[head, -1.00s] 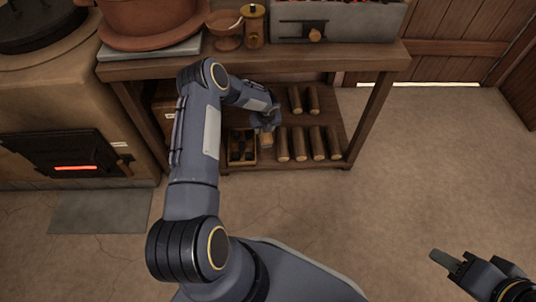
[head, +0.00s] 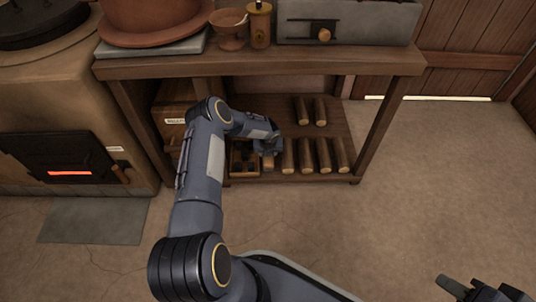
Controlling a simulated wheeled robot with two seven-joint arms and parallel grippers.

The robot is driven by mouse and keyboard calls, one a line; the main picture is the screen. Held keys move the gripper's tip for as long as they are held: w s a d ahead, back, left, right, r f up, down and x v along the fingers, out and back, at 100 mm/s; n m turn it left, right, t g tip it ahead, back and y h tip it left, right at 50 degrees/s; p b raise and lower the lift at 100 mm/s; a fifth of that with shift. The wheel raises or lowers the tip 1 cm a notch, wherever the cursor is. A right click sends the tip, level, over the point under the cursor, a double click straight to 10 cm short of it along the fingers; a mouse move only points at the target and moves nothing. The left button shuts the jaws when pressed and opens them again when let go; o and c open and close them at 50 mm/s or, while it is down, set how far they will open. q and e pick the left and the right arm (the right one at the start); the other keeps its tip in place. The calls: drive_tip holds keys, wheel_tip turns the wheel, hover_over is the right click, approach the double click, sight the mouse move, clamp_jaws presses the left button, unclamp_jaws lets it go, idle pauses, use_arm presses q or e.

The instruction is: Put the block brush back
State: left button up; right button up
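My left gripper (head: 267,147) reaches under the bench to the lower shelf, small and dark in the view. A small light-brown wooden block (head: 268,162), perhaps the block brush, shows right below its fingers, between a wooden box and the logs. I cannot make out bristles, nor whether the fingers grip the block or only stand over it. My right gripper (head: 462,288) is at the bottom right edge, partly cut off, over the floor and away from the shelf. Its finger opening cannot be made out.
A small compartmented wooden box (head: 243,173) stands left of the block. Several logs (head: 305,155) lie to the right, two more (head: 311,110) behind. The bench top (head: 340,66) overhangs the shelf (head: 270,105). A stove (head: 70,165) stands left. The floor in front is clear.

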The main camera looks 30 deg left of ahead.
use_arm(q)
drive_tip(key=shift+r, duration=0.1)
drive_tip(key=o, duration=1)
drive_tip(key=shift+o, duration=0.2)
drive_tip(key=p+v, duration=0.5)
drive_tip(key=v, duration=0.7)
